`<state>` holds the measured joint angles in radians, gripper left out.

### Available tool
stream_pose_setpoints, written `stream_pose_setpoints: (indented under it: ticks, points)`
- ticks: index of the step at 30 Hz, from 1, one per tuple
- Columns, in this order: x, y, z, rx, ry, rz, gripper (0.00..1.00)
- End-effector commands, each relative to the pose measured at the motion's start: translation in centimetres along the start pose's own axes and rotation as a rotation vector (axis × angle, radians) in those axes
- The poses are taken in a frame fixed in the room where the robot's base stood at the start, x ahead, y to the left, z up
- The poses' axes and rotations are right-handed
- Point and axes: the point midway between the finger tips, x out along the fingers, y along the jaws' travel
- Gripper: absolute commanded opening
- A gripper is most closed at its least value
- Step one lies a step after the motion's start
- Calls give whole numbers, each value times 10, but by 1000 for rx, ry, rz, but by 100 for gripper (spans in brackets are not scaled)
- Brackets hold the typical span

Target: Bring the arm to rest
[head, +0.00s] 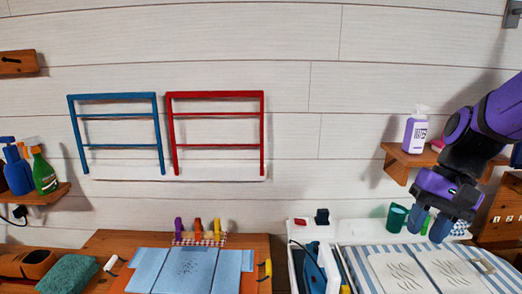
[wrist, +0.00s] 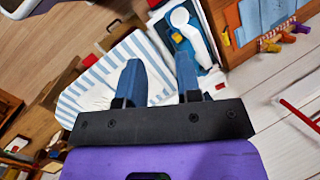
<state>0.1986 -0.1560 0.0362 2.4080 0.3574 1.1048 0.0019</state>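My arm (head: 495,110) reaches in from the right edge of the head view, purple and black. My gripper (head: 430,224) points downward at its end, above the striped cloth (head: 355,258) at the right. In the wrist view, the two blue fingers of my gripper (wrist: 159,72) stand well apart with nothing held between them. The gripper partly hides the things behind it, near the green cup (head: 396,217). I cannot tell its exact height above the cloth.
A small wall shelf (head: 398,163) with a purple-white bottle (head: 415,132) is close left of my arm. An open white box (head: 299,262) stands left of the cloth. Blue (head: 118,97) and red (head: 215,95) racks hang on the wall. A wooden table (head: 115,245) is at lower left.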

Motion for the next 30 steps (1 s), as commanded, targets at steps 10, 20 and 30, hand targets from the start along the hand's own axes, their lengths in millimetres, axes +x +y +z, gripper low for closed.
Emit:
stream_pose_setpoints:
  ticks: [10, 20, 30]
  points:
    - [-42, 3, 52, -217, 305, 123, 32]
    - [-71, 12, 92, -383, 569, 203, 32]
    - [-78, 16, 103, -427, 643, 224, 32]
